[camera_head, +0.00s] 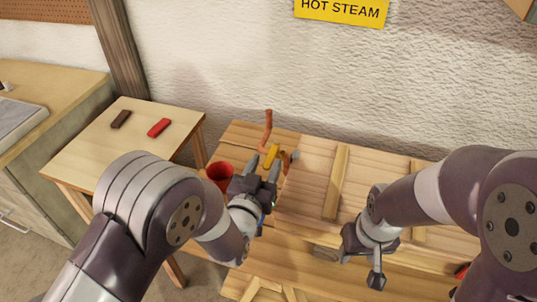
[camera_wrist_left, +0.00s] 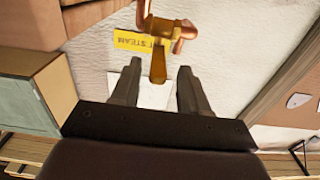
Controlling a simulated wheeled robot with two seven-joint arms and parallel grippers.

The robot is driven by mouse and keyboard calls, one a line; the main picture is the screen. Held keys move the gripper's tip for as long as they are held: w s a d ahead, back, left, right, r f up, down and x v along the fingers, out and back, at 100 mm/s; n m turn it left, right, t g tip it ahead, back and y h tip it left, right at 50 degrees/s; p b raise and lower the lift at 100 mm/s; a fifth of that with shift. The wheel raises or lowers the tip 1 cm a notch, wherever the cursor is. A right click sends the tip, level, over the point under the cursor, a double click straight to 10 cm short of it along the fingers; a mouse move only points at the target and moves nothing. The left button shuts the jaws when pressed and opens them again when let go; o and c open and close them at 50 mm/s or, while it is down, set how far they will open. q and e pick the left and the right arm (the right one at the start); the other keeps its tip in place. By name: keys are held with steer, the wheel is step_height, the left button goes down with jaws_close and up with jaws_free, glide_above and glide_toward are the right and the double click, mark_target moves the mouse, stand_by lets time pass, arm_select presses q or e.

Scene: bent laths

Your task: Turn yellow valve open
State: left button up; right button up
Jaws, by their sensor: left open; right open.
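The yellow valve handle (camera_head: 271,156) sits on a copper pipe (camera_head: 267,128) at the back of the wooden bench. My left gripper (camera_head: 262,165) is open, with its fingertips close to the handle. In the left wrist view the yellow handle (camera_wrist_left: 158,66) points down between the two open fingers (camera_wrist_left: 158,75), with the copper pipe (camera_wrist_left: 172,24) above it. I cannot tell whether the fingers touch the handle. My right gripper (camera_head: 361,264) is open and empty over the bench's front edge, far right of the valve.
A red cup (camera_head: 220,174) stands on the bench left of my left gripper. Wooden laths (camera_head: 337,183) lie on the bench to the right. A side table (camera_head: 104,149) at the left bears a dark and a red block. A yellow HOT STEAM sign (camera_head: 341,11) hangs on the wall.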

mark_target(272, 155)
arm_select(q)
steer(key=shift+d+x, duration=0.2)
steer(key=shift+x, duration=0.85)
steer(key=shift+w, duration=0.35)
jaws_close()
steer(key=shift+d, duration=0.1)
